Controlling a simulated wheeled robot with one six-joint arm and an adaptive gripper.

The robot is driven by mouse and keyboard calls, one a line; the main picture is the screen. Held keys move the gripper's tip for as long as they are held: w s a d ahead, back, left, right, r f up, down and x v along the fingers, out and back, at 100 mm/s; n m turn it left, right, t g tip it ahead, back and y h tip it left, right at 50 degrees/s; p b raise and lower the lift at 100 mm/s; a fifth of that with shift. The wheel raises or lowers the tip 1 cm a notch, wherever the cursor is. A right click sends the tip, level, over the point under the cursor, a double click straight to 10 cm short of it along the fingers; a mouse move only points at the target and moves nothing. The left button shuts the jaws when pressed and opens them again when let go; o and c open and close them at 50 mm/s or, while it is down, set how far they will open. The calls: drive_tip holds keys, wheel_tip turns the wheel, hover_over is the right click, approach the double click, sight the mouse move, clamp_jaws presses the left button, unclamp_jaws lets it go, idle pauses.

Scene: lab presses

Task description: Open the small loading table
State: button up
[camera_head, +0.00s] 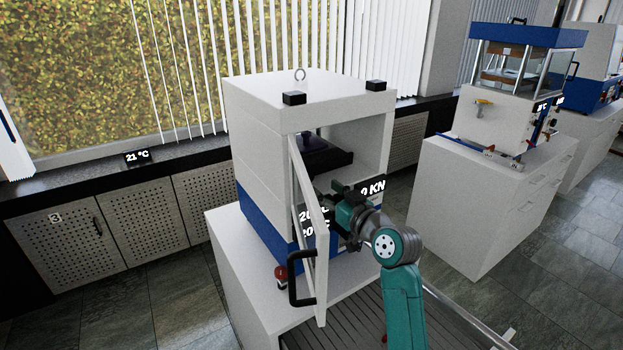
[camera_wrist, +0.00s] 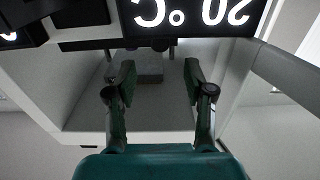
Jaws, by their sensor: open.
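The white and blue press (camera_head: 262,165) stands on a white cabinet, its door (camera_head: 312,235) swung open at the front. My gripper (camera_head: 347,212) is at the press's open front, beside the door and near the displays. In the wrist view my gripper (camera_wrist: 156,78) is open, its two fingers apart with nothing clamped. A grey block (camera_wrist: 150,68) shows beyond and between the fingertips; I cannot tell whether it touches them. A dark plate (camera_head: 325,160) sits inside the press. I cannot clearly make out which part is the small loading table; my arm covers the lower opening.
The door's black handle (camera_head: 299,278) juts toward the front left. A red button (camera_head: 281,276) is on the cabinet beside the press. A second press (camera_head: 500,110) stands on another cabinet at right. Tiled floor (camera_head: 540,290) is clear at lower right.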

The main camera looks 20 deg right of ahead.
sight(311, 178)
drive_tip(key=x, duration=0.7)
drive_tip(key=shift+w+a+f, duration=0.1)
drive_tip(key=shift+w, duration=0.15)
clamp_jaws()
